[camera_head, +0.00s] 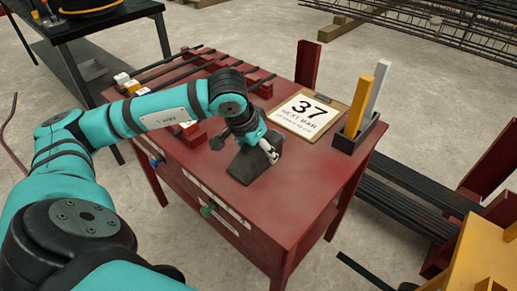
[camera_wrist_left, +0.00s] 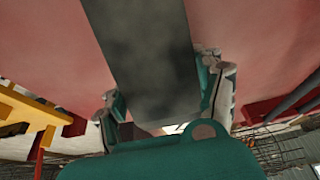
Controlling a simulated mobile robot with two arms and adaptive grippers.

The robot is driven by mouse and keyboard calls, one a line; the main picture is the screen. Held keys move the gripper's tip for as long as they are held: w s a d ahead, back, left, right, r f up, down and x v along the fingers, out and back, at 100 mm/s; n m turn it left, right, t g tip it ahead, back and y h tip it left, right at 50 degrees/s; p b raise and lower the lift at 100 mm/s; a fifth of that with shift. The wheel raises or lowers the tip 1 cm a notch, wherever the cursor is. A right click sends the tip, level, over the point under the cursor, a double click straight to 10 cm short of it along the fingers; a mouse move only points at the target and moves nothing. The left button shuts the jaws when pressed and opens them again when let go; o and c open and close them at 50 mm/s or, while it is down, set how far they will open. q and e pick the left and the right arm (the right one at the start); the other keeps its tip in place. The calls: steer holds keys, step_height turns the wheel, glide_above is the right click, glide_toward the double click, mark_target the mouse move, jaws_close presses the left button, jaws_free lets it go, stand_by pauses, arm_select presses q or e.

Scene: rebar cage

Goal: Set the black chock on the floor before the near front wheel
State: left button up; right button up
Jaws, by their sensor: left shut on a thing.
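The black chock (camera_head: 246,168) is a dark wedge-shaped block at the middle of the red table's top, near its front edge. My left gripper (camera_head: 268,148) is shut on it, coming from above. I cannot tell whether the chock rests on the table or is just clear of it. In the left wrist view the chock (camera_wrist_left: 150,55) fills the middle as a dark grey block, with the fingers of my left gripper (camera_wrist_left: 163,92) on both sides. No wheel can be made out. My right gripper is not in view.
The red table (camera_head: 300,215) also bears a clipboard sign (camera_head: 308,114), a holder (camera_head: 357,136) with yellow and white sticks, and several dark bars (camera_head: 190,65). A black table (camera_head: 100,20) stands back left. Yellow machinery (camera_head: 480,258) is at lower right. Rebar (camera_head: 440,30) lies behind.

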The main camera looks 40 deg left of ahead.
arm_select(q)
steer(key=o, duration=1.7)
steer(key=shift+f, duration=0.1)
